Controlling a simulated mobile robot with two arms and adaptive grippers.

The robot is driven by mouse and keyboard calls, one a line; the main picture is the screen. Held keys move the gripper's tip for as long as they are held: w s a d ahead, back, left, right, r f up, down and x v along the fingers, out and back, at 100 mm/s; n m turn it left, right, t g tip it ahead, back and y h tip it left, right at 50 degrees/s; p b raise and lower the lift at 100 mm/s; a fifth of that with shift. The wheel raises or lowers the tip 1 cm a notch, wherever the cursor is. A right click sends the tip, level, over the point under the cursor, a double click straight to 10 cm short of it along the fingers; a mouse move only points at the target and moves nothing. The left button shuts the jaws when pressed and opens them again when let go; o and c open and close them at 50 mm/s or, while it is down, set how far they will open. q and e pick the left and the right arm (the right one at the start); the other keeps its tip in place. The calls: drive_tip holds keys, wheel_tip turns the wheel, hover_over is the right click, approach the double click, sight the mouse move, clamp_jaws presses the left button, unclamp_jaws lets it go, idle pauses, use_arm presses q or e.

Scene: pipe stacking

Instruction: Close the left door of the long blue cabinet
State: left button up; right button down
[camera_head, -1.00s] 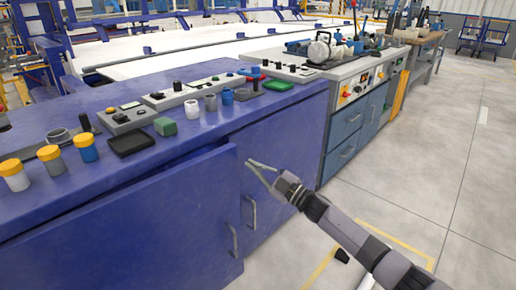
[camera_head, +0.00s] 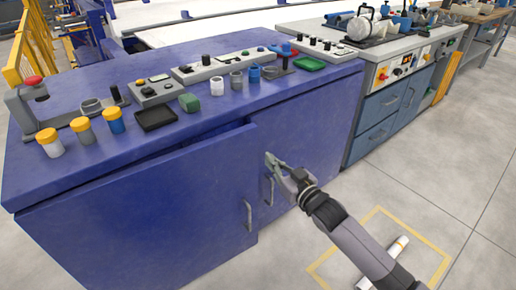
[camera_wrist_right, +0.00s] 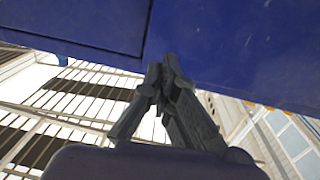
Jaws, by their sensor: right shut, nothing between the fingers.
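The long blue cabinet (camera_head: 60,90) fills the left and middle of the head view. Its left door (camera_head: 150,215) stands slightly ajar, with a dark gap along its top edge and its free edge standing out from the front. The right door (camera_head: 318,135) looks flush. Each door has a metal handle, the left one (camera_head: 248,215) near its free edge. My right gripper (camera_head: 270,158) is shut and empty, in front of the right door, just right of the left door's free edge. In the wrist view its fingers (camera_wrist_right: 165,78) meet below blue panels; contact is unclear. My left gripper is not visible.
Yellow-lidded jars (camera_head: 81,130), a black tray (camera_head: 156,118) and control boxes (camera_head: 158,90) stand on the cabinet top. A grey-blue workbench (camera_head: 385,110) adjoins on the right. The floor (camera_head: 440,190) at right is open, with a yellow-marked square.

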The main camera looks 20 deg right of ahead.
sight(253, 142)
drive_tip(key=b+x, duration=0.1)
drive_tip(key=x, duration=0.6)
drive_tip(key=shift+w+a+b, duration=0.2)
drive_tip(key=shift+w+b, duration=0.1)
drive_tip(key=shift+w, duration=0.25)
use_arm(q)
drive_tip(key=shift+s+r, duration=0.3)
